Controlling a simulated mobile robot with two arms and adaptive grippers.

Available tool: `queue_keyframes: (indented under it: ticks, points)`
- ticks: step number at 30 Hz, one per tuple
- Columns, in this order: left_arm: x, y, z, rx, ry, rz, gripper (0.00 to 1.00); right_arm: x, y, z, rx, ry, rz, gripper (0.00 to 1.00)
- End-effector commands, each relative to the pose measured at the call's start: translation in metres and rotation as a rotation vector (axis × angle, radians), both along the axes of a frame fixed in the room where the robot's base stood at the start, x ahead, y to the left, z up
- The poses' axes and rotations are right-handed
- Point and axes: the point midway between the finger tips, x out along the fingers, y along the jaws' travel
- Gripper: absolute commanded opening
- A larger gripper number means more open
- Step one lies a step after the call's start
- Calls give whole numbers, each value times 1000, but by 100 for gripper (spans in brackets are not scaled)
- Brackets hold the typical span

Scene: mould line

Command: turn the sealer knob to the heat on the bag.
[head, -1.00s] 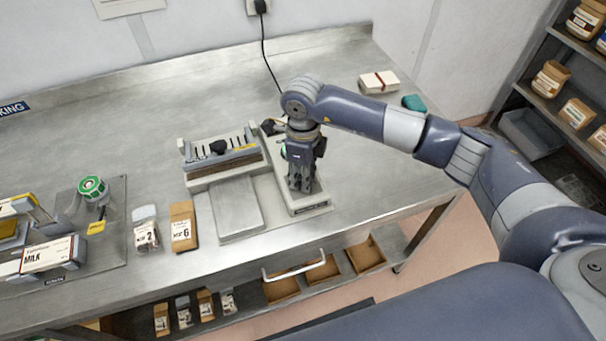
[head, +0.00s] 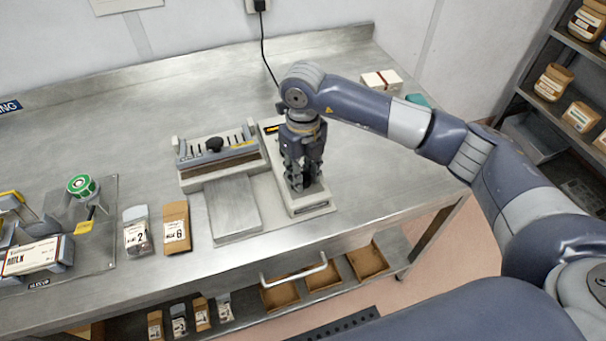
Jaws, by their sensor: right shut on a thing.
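The sealer (head: 233,207) stands on the steel table, with its sealing bar and black handle (head: 214,144) at the back left and a control box (head: 314,206) on its right side. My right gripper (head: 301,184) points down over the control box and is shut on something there. The sealer knob is hidden by the gripper's fingers, and its setting cannot be read. Two bags stand left of the sealer: a clear one marked 2 (head: 138,236) and a brown one marked 6 (head: 176,229). The heat marking on them is too small to read. My left gripper is out of view.
A tape dispenser with a green roll (head: 81,187) and a milk-labelled box (head: 38,257) are at the left. A white stack (head: 381,80) and a teal item (head: 417,100) lie at the back right. A black cord (head: 264,50) runs down the wall behind the sealer.

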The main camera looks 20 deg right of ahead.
Motion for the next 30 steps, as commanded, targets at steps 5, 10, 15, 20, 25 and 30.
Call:
queue_keyframes:
  ticks: [5, 10, 15, 20, 25, 30]
  points:
    - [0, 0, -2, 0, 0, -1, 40, 0, 0, 0, 0, -1, -29, 4]
    - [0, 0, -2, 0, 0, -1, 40, 0, 0, 1, 0, -1, -35, 4]
    - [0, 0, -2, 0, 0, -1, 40, 0, 0, 1, 0, -1, -34, 4]
    - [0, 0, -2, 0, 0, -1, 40, 0, 0, 1, 0, -1, -34, 50]
    - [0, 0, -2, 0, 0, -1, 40, 0, 0, 0, 0, -1, -33, 50]
    - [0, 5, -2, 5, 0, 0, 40, 0, 0, 1, 0, -1, -33, 50]
